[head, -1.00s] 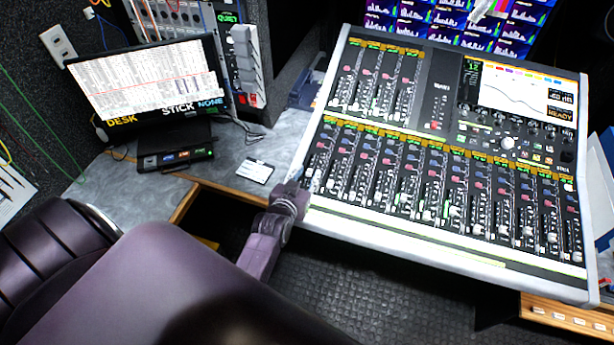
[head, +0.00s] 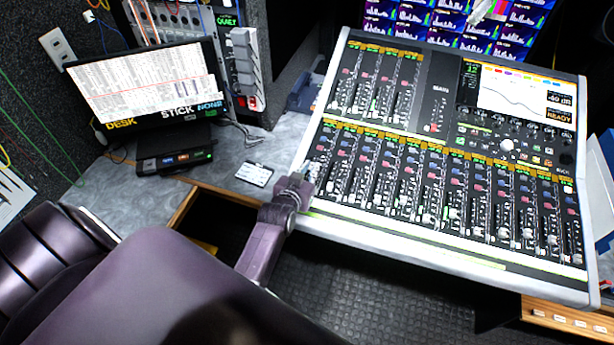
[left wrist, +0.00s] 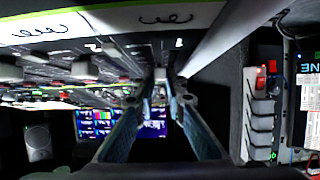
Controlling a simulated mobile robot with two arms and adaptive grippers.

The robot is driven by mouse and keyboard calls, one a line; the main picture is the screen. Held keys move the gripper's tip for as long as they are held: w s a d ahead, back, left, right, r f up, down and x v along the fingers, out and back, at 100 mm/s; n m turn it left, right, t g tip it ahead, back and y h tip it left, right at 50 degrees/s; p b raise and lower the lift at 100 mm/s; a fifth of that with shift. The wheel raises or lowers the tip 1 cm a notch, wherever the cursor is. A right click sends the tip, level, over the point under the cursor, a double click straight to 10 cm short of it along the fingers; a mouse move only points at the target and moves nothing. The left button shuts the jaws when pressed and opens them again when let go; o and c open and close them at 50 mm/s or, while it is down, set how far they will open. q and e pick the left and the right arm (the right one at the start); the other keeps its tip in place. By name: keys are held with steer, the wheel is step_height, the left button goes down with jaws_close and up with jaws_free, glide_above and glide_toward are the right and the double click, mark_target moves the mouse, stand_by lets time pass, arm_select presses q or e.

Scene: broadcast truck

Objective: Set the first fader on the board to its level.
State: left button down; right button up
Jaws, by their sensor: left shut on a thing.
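The mixing board (head: 440,240) is a wide pale-framed console with a lower row of several fader strips and a shorter upper bank. My left gripper (head: 314,174) is at the board's left edge, over the leftmost lower strip. In the left wrist view, its two fingers (left wrist: 163,84) close on the small cap of the first fader (left wrist: 160,73). The gripper hides most of that strip in the head view, so the fader's level cannot be read there. My right gripper is not in view.
The board's screen (head: 513,93) shows a curve, with small text beside it that looks like "-60 dB" and "READY". A monitor (head: 150,85) and a small card (head: 254,174) are on the grey desk to the left.

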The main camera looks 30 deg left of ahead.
arm_select(q)
steer(key=shift+w, duration=0.2)
steer(key=c, duration=2)
jaws_free()
steer(key=shift+o, duration=0.2)
steer(key=shift+s, duration=0.1)
steer(key=v, duration=1.2)
